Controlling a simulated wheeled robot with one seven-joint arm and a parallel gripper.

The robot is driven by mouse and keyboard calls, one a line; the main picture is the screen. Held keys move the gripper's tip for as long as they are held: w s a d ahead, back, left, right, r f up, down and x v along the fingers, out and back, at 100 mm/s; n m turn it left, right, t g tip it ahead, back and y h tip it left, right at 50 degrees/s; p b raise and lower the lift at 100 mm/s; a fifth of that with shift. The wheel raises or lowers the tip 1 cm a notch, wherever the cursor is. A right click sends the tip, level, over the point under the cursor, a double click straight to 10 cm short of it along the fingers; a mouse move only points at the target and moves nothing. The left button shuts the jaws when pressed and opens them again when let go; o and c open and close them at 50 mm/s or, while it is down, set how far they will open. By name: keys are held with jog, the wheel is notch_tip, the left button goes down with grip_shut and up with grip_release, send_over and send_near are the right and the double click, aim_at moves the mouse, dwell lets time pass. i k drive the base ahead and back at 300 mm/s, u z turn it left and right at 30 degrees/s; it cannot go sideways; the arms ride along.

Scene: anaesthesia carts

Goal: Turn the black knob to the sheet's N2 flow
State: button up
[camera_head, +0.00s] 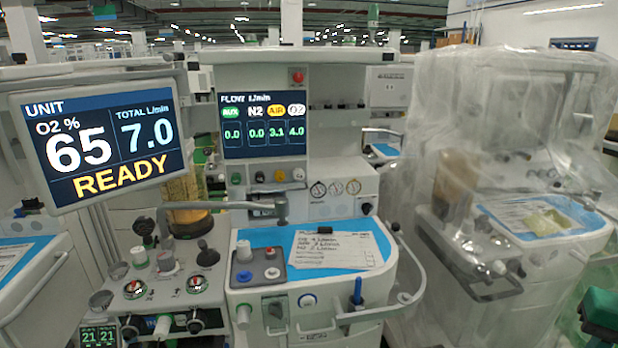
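The flow screen (263,126) on the middle cart reads AUX 0.0, N2 0.0, AIR 3.1 and O2 4.0. Below it is a row of small knobs: a green one (236,178), the black knob (259,177), a yellow one (279,176) and a white one (298,174). The black knob sits under the N2 column. A paper sheet (340,250) lies on the blue mat of the cart's worktop. Its handwritten lines seem to read O2 4, AIR 3 and N2 2 L/min, but the writing is small and blurred. My gripper is not in view.
A tilted unit screen (97,145) at left shows O2 65%, total 7.0 L/min, READY. A grey jointed bar (250,206) crosses below the knobs. A dark tray (257,266) with small knobs sits beside the sheet. A plastic-covered cart (500,160) stands at right.

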aim_at(260, 176)
jog(key=z, duration=0.35)
jog(key=k, duration=1.45)
jog(key=u, duration=0.9)
jog(key=i, duration=1.65)
jog(key=z, duration=0.15)
